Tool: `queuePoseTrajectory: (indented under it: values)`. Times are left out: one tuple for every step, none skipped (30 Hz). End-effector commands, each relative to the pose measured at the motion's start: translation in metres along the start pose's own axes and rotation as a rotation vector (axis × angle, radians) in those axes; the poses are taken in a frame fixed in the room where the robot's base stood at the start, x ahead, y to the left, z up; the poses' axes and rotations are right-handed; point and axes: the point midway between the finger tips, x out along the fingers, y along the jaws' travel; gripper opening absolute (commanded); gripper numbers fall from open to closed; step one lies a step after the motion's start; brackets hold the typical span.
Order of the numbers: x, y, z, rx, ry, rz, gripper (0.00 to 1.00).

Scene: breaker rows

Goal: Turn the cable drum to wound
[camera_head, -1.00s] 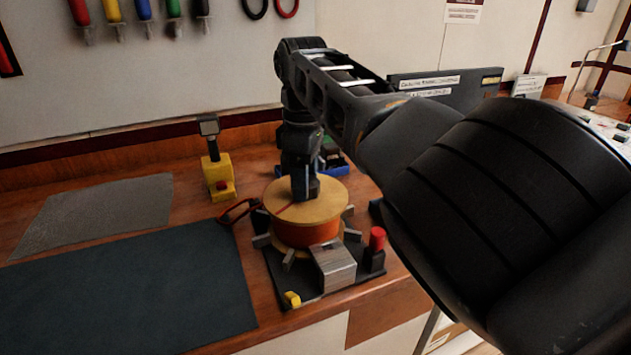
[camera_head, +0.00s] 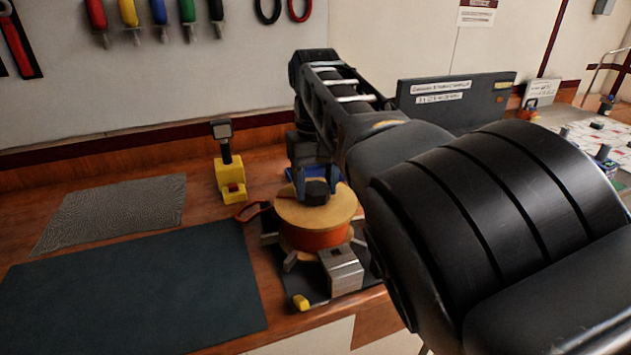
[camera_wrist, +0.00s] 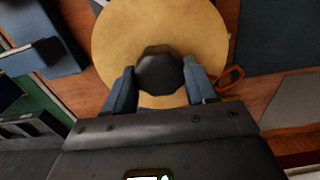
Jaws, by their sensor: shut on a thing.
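The cable drum (camera_head: 288,208) is a tan wooden spool with orange cable wound under its top flange. It stands upright on a dark base plate on the bench. A black hub knob (camera_head: 317,192) sits at the middle of its top. My gripper (camera_head: 316,187) comes down from above, with its two bluish fingers on either side of the knob. In the wrist view the drum's round flange (camera_wrist: 120,40) fills the upper middle, and the gripper (camera_wrist: 160,80) is shut on the knob. A red-orange cable loop (camera_head: 252,211) shows at the drum's left.
A yellow device (camera_head: 231,180) with a dark handle stands behind left of the drum. A metal block (camera_head: 341,268) and a small yellow piece (camera_head: 301,302) sit at the base plate's front. A dark mat (camera_head: 130,295) covers the bench at left. A dark labelled panel (camera_head: 455,100) stands behind.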

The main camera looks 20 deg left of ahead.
Motion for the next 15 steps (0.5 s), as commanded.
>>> queuePoseTrajectory:
  values:
    - [-0.0013, -0.0003, 0.0006, 0.045, -0.003, -0.003, 0.01]
    - [-0.0013, -0.0003, 0.0006, 0.073, -0.003, -0.003, 0.01]
    - [-0.0013, -0.0002, 0.0006, 0.111, -0.003, -0.002, 0.01]
    - [-0.0014, -0.0003, 0.0005, 0.139, -0.003, -0.003, 0.01]
    - [-0.0013, -0.0005, 0.0005, 0.168, -0.003, -0.003, 0.01]
    - [-0.0014, -0.0004, 0.0005, 0.206, -0.003, -0.002, 0.01]
    - [-0.0014, -0.0004, 0.0005, 0.234, -0.003, -0.002, 0.01]
    - [-0.0014, -0.0005, 0.0004, 0.263, -0.003, -0.003, 0.01]
    - [-0.0014, -0.0006, 0.0004, 0.300, -0.003, -0.002, 0.01]
    - [-0.0015, -0.0004, 0.0004, 0.330, -0.003, -0.002, 0.01]
    - [-0.0015, -0.0004, 0.0004, 0.358, -0.003, -0.002, 0.01]
    - [-0.0015, -0.0005, 0.0003, 0.396, -0.003, -0.002, 0.01]
    - [-0.0015, -0.0004, 0.0003, 0.425, -0.003, -0.002, 0.01]
    - [-0.0016, -0.0002, 0.0003, 0.453, -0.002, -0.002, 0.01]
    - [-0.0016, -0.0001, 0.0003, 0.492, -0.002, -0.002, 0.01]
